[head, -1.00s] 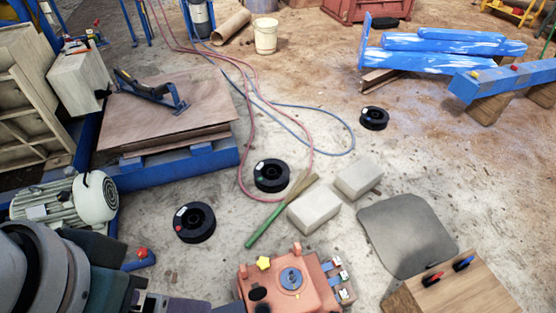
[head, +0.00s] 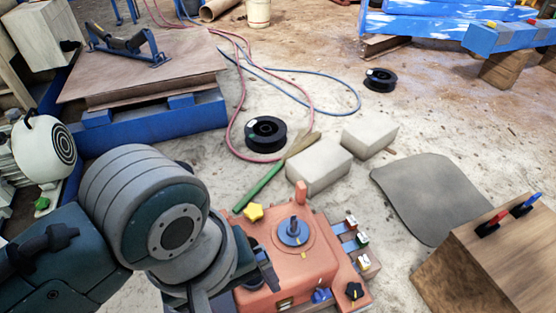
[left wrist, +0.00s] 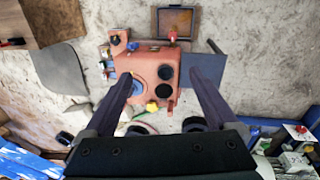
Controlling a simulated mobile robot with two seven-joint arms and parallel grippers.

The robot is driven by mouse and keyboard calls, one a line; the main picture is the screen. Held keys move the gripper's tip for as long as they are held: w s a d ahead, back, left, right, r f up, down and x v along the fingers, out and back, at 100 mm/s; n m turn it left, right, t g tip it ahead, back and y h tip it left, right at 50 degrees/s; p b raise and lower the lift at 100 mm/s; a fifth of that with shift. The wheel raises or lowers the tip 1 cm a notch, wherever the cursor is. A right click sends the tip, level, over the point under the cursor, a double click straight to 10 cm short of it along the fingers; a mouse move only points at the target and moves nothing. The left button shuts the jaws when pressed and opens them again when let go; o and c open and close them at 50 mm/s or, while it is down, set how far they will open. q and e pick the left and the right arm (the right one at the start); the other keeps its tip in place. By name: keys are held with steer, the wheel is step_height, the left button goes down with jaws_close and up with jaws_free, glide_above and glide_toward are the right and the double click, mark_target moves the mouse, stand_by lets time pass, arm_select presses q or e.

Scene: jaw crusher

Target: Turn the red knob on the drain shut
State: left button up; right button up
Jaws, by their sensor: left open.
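An orange machine box (head: 310,268) stands at the bottom middle of the head view. It carries a yellow star knob (head: 253,212), a blue dial (head: 293,230), a blue knob (head: 321,296) and a black knob (head: 354,291). In the left wrist view a small red knob (left wrist: 173,36) shows at the box's upper edge, beside a brown square tray (left wrist: 175,22). I cannot make out the drain under it. My left gripper (left wrist: 160,76) is open and empty, with its fingers spread over the box. In the head view my left arm covers the box's left side. My right gripper is not in view.
A wooden block (head: 490,265) with red and blue levers stands at the right. Two pale blocks, one (head: 318,170) nearer, a green-handled tool (head: 262,183) and a black spool (head: 265,134) lie behind the box. A grey mat (head: 430,195) lies on the floor. A grey panel (left wrist: 203,72) adjoins the box.

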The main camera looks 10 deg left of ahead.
arm_select(q)
steer(key=w+f+n+b, duration=0.1)
steer(key=f+n+b, duration=0.1)
steer(key=f+b, duration=1.2)
steer(key=w+f+n+y+b, duration=0.1)
steer(key=w+f+n+b, duration=0.1)
steer(key=f+b, duration=1.2)
steer(key=w+f+n+g+b, duration=0.1)
steer(key=f+n+b, duration=0.1)
steer(key=f+b, duration=1.2)
steer(key=shift+w+a+f+b, duration=0.1)
steer(key=shift+a+f+b, duration=0.1)
steer(key=shift+f, duration=1.65)
steer(key=shift+w+a+f+b, duration=0.1)
steer(key=shift+f+b, duration=0.1)
steer(key=shift+f, duration=1.65)
steer(key=shift+r, duration=0.1)
steer(key=c, duration=1.4)
steer(key=shift+s, duration=0.1)
steer(key=shift+d, duration=0.1)
